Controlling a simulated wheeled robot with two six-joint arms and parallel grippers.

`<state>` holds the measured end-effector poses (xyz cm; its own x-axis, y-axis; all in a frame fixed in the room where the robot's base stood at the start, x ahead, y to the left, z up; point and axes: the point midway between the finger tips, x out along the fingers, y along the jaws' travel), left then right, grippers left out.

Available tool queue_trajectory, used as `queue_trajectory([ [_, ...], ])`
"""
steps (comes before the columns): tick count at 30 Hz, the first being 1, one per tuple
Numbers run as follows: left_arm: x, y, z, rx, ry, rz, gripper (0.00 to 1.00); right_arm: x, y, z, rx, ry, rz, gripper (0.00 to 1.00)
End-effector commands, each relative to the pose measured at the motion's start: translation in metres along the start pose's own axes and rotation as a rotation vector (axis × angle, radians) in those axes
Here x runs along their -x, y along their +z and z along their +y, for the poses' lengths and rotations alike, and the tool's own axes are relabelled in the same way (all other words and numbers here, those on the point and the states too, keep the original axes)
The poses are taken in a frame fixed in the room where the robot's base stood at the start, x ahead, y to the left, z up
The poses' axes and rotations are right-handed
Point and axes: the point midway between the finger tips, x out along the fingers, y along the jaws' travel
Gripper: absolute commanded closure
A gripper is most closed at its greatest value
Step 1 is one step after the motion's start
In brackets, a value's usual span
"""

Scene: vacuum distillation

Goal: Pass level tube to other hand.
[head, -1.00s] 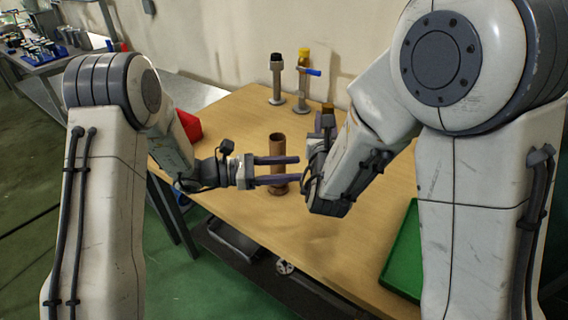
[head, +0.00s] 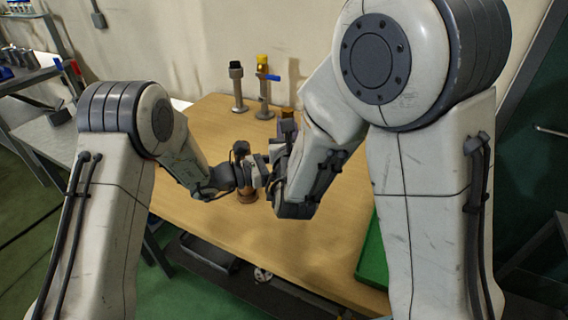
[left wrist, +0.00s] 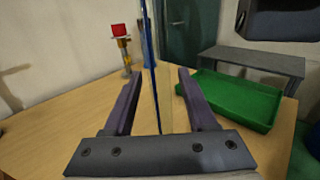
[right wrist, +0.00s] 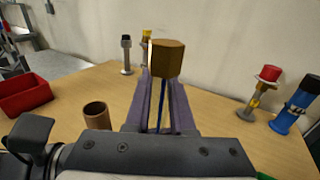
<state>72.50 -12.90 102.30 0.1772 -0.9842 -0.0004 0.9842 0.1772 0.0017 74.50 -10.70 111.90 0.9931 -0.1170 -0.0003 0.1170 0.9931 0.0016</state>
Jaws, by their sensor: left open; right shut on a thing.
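The level tube is thin, clear and blue-streaked, and stands about upright between my left gripper's fingers in the left wrist view (left wrist: 154,60). Its brown hexagonal cap (right wrist: 167,60) shows above the fingers in the right wrist view and just above my grippers in the head view (head: 288,113). My right gripper (right wrist: 160,85) is shut on the tube below the cap. My left gripper (left wrist: 160,78) is open, its fingers either side of the tube. In the head view my left gripper (head: 262,172) meets my right gripper (head: 285,165), which hides most of the tube.
A brown cup (right wrist: 97,116) stands on the wooden table (head: 215,135) close below my grippers. A black-capped post (head: 237,88) and a yellow-capped post (head: 263,90) stand at the back. A green tray (left wrist: 240,100) and a red bin (right wrist: 24,95) lie on opposite sides.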

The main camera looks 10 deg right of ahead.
Motion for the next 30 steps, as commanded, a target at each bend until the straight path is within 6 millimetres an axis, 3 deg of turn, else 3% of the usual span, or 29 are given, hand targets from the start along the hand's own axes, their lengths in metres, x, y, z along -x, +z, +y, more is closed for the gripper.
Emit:
queue_trajectory([
  [9,-0.0026,0.0001,-0.0001,0.0,0.0,0.0,0.43,-0.0001,0.0004,0.0001,0.0,0.0,-0.001,1.0],
  [12,-0.0025,0.0,-0.0001,0.0,0.0,0.0,0.81,-0.0001,0.0004,0.0,0.0,0.0,-0.001,1.0],
  [14,-0.0024,0.0,0.0,0.0,0.0,0.0,1.0,-0.0001,0.0004,0.0,0.0,0.0,-0.001,1.0],
  [17,-0.0023,0.0,0.0002,0.0,0.001,0.0,1.0,0.0,0.0004,0.0,0.0,0.0,-0.001,1.0],
  [18,-0.0023,0.0004,0.0003,-0.001,0.001,-0.001,1.0,0.0,0.0004,0.0,0.0,0.0,-0.001,0.63],
  [20,-0.0023,0.0004,0.0003,-0.001,0.001,-0.001,1.0,0.0001,0.0003,0.0,0.0,0.0,-0.001,0.43],
  [30,-0.0023,0.0004,0.0,-0.001,0.0,-0.001,1.0,0.0,0.0024,0.0,-0.001,0.0,-0.002,0.43],
])
